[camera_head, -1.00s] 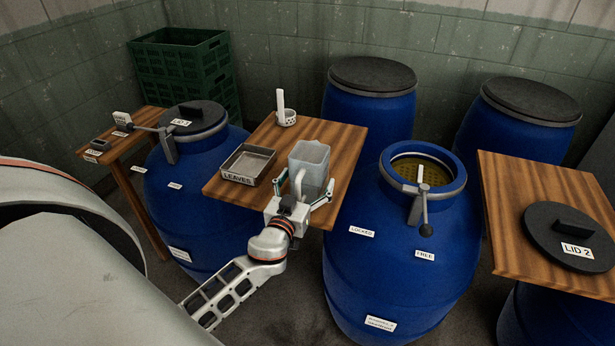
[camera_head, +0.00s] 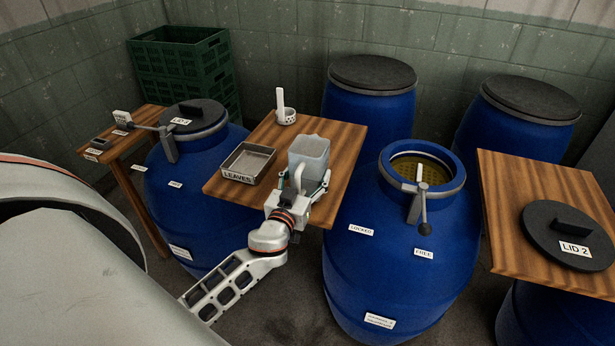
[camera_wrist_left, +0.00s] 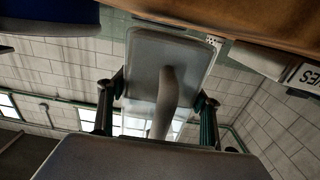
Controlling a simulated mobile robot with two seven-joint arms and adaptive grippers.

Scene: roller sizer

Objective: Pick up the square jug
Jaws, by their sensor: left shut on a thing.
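The square jug (camera_head: 309,150), grey and translucent with a curved handle, is at the front right of the middle wooden table (camera_head: 340,140). My left gripper (camera_head: 303,184) is at its front side, fingers closed in around it. In the left wrist view, the jug (camera_wrist_left: 145,50) lies between the two fingers of my left gripper (camera_wrist_left: 158,105), with the handle (camera_wrist_left: 167,100) in the middle. The finger contact is partly hidden, and I cannot tell whether the jug's base touches the table. My right gripper is not in view.
A tray labelled LEAVES (camera_head: 236,177) lies left of the jug. A white perforated cup with a handle (camera_head: 286,116) stands behind. Lid 2 (camera_head: 560,225) lies on the right table.

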